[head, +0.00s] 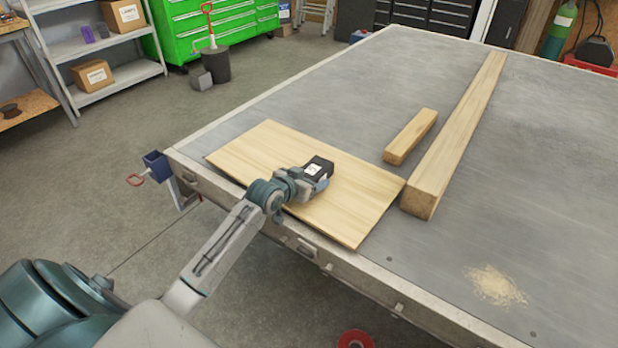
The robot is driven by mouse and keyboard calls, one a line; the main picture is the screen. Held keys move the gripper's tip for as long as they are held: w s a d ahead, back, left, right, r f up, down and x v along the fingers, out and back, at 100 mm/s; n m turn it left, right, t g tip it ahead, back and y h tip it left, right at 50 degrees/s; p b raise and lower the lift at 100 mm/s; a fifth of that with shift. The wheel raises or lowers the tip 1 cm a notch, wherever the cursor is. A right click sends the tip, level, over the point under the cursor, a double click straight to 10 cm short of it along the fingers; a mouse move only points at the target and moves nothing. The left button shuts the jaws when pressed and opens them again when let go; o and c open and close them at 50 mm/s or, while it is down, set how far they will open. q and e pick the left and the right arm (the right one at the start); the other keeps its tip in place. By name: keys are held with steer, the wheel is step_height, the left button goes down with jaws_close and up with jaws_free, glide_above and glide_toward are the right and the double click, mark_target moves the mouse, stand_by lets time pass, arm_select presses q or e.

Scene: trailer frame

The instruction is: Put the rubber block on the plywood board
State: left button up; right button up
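The plywood board (345,205) lies flat on the grey trailer deck, at its near left corner. My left gripper (319,178) is over the middle of the board, pointing away from me. A dark boxy shape with a pale patch is at the arm's end; I cannot tell whether it is part of the gripper or the rubber block. The fingertips are hidden, so I cannot see whether they are open or shut. No rubber block can be clearly made out elsewhere on the deck. My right gripper is not in view.
A long timber beam (460,130) lies right of the board, with a short wood piece (411,136) beside it. A sawdust patch (495,285) is on the deck at right. The deck's raised edge (345,270) runs along the near side. The far deck is clear.

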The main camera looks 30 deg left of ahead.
arm_select(q)
steer(key=shift+o, duration=0.7)
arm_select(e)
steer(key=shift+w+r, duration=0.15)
arm_select(q)
steer(key=shift+r, duration=0.1)
steer(key=v, duration=1.2)
steer(key=shift+p, duration=0.35)
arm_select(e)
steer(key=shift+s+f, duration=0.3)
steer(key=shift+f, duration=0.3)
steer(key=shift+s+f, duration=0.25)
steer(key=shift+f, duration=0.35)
arm_select(q)
steer(key=shift+s, duration=0.1)
